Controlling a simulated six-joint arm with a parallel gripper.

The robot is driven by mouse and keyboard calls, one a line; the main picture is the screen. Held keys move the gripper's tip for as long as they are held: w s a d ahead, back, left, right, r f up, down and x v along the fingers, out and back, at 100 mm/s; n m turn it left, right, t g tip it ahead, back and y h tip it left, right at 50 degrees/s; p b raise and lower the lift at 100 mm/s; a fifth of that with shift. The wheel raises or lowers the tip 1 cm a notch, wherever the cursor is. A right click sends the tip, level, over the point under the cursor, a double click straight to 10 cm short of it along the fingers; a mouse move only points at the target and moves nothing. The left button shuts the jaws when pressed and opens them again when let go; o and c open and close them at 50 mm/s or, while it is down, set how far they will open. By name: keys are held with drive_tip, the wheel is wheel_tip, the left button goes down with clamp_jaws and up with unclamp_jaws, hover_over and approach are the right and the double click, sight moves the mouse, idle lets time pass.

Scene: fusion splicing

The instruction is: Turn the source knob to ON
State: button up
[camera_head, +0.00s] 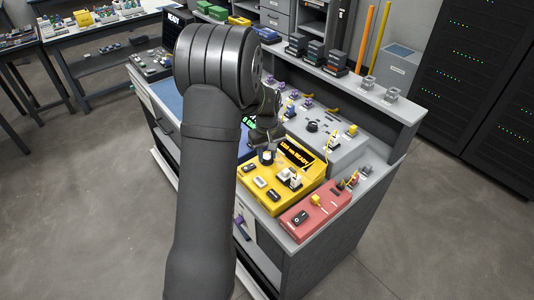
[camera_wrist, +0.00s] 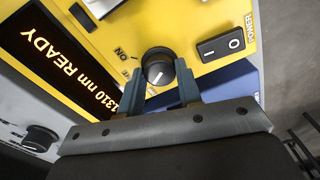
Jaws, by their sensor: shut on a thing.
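The source knob (camera_wrist: 158,68) is a round black knob with a white pointer line, on the yellow source unit (camera_wrist: 215,22). An ON label (camera_wrist: 123,54) is printed beside it; a second label near the left finger is partly hidden. My gripper (camera_wrist: 159,83) is shut on the knob, with one finger on each side of it. In the head view, the yellow unit (camera_head: 262,202) stands on the bench. My gripper (camera_head: 267,146) reaches down to its back left part, and my arm hides much of that area.
The unit's display (camera_wrist: 62,62) reads 1310 nm READY. A black POWER rocker switch (camera_wrist: 221,43) is close to the right finger. A red unit (camera_head: 316,216) stands to the right on the bench, and a grey panel (camera_head: 335,142) with knobs lies behind.

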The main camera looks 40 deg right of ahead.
sight(267, 157)
drive_tip(key=m, duration=1.1)
drive_tip(key=shift+m, duration=1.9)
drive_tip(key=o, duration=1)
wheel_tip(267, 157, up, 17)
drive_tip(key=shift+r, duration=0.2)
drive_tip(key=shift+f, duration=0.1)
